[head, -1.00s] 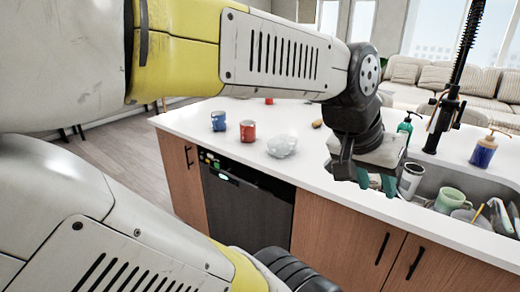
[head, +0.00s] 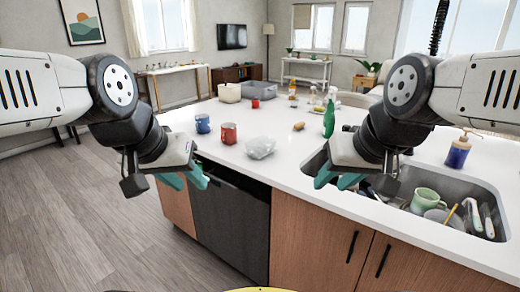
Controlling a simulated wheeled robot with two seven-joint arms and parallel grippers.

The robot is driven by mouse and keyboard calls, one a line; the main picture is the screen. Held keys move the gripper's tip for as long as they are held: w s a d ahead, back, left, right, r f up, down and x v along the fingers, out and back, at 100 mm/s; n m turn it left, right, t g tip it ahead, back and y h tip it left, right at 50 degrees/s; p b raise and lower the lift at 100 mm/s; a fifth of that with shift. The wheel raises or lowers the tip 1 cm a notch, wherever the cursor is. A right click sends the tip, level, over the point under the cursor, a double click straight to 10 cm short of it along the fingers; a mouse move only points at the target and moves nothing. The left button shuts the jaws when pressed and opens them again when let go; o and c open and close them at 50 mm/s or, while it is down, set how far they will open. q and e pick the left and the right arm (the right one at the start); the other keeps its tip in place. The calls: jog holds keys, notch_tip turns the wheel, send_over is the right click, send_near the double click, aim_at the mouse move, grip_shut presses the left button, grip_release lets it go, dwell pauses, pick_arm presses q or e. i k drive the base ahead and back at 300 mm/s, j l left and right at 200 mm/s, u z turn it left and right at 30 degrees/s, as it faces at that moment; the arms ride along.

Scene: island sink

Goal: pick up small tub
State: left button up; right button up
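A small off-white tub (head: 229,92) stands near the far left edge of the white island counter. A larger grey box-like container (head: 260,90) stands beside it; I cannot tell for sure which is the small tub of the task. My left gripper (head: 184,180) is open and empty, in front of the counter's left end, well short of the tub. My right gripper (head: 337,180) is open and empty, above the counter's front edge at the left side of the sink. Both point downward with teal fingers.
On the counter (head: 283,165) are a blue mug (head: 203,123), a red mug (head: 229,133), a crumpled clear item (head: 260,147), a green bottle (head: 329,119) and several small bottles behind. The sink at right holds a green mug (head: 425,199) and dishes. A soap dispenser (head: 457,153) stands behind it.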

aim_at(258, 148)
jog(key=z, duration=1.35)
jog(key=i+j, duration=0.1)
jog(key=j, duration=0.25)
jog(key=i+j, duration=0.1)
jog(key=j, duration=0.25)
jog(key=i+j+u, duration=0.1)
jog(key=j, duration=0.25)
jog(key=i+j, duration=0.15)
jog(key=j, duration=0.2)
jog(key=i+j+u, duration=0.1)
jog(key=j, duration=0.25)
